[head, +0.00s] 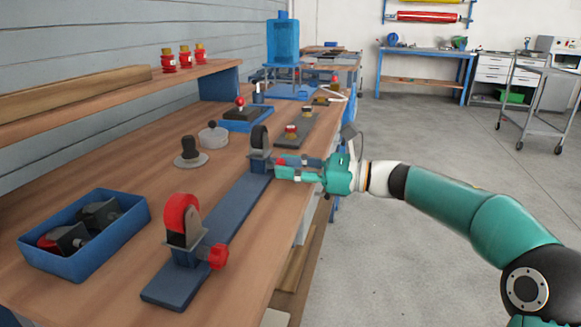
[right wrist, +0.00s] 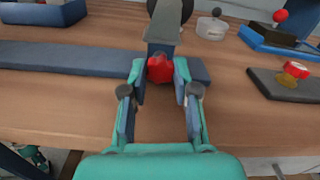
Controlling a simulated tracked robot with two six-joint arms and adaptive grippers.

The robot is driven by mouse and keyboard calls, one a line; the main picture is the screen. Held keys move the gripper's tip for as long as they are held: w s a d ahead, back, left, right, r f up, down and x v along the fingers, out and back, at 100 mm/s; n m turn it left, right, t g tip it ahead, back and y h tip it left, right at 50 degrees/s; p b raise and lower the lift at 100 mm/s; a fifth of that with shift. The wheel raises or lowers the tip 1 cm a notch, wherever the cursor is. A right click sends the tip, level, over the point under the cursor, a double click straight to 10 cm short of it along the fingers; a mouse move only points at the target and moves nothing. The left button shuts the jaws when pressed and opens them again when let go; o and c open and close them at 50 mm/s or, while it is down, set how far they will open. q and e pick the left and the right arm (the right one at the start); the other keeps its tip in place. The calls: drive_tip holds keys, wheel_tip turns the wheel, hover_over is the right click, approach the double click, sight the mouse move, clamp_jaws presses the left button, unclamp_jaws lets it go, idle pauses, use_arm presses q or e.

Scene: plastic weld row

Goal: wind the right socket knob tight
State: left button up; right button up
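A long blue-grey rail (head: 225,215) lies on the wooden bench with two upright sockets. The far socket holds a black wheel (head: 260,138) and has a red knob (head: 281,160) facing the bench's front edge. My right gripper (head: 284,167) reaches in from the right at that knob. In the right wrist view the red knob (right wrist: 160,69) sits between the fingertips, with no clear gap on either side, so the gripper looks shut on it. The near socket holds a red wheel (head: 182,213) and has its own red knob (head: 218,256). My left gripper is not in view.
A black-knobbed disc (head: 190,158), a round clear container (head: 213,136) and a blue tray (head: 255,124) stand behind the rail. A grey plate (head: 303,126) lies beyond the far socket. The aisle at right is open.

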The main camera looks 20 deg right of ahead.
clamp_jaws()
drive_tip(key=m+p, duration=0.2)
drive_tip(key=m, duration=0.2)
drive_tip(key=shift+r+p, duration=0.15)
drive_tip(key=shift+p, duration=0.15)
drive_tip(key=shift+m+p, duration=0.65)
drive_tip(key=shift+m, duration=0.75)
drive_tip(key=shift+d, duration=0.1)
drive_tip(key=o, duration=0.7)
unclamp_jaws()
drive_tip(key=shift+c, duration=0.2)
